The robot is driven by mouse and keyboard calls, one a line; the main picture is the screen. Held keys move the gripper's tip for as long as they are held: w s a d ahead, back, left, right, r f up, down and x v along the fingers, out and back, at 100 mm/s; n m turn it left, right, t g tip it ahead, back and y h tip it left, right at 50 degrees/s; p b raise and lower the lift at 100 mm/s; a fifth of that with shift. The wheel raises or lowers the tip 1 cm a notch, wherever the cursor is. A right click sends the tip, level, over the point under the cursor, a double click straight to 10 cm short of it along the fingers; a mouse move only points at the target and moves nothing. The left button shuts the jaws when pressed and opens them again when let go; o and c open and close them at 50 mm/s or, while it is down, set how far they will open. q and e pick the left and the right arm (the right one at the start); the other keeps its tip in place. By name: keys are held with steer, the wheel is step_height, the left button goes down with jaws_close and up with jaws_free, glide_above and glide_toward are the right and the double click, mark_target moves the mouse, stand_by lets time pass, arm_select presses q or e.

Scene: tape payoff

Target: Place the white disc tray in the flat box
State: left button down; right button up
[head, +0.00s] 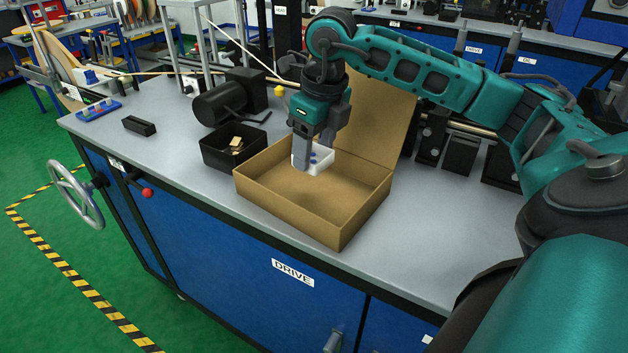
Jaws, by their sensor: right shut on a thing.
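I cannot tell whether the tray touches the box floor. My left gripper is not in view.
A black bin (222,158) with small tan pieces stands close to the box's left. A dark motor (225,100) is behind it. A black block (139,126) and a blue rack (98,110) lie further left. The bench top (420,235) is clear right of the box.

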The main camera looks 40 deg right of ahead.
mark_target(311, 192)
steer(key=shift+f+b, duration=0.4)
steer(key=shift+f, duration=2.95)
steer(key=shift+f, duration=0.2)
steer(key=o, duration=1)
steer(key=shift+r, duration=0.1)
steer(key=r, duration=0.4)
steer(key=s+r+p, duration=0.1)
steer(key=r, duration=0.7)
steer(key=shift+s+d+r+p, duration=0.1)
steer(key=shift+s+d+p, duration=0.05)
steer(key=shift+s+p, duration=0.25)
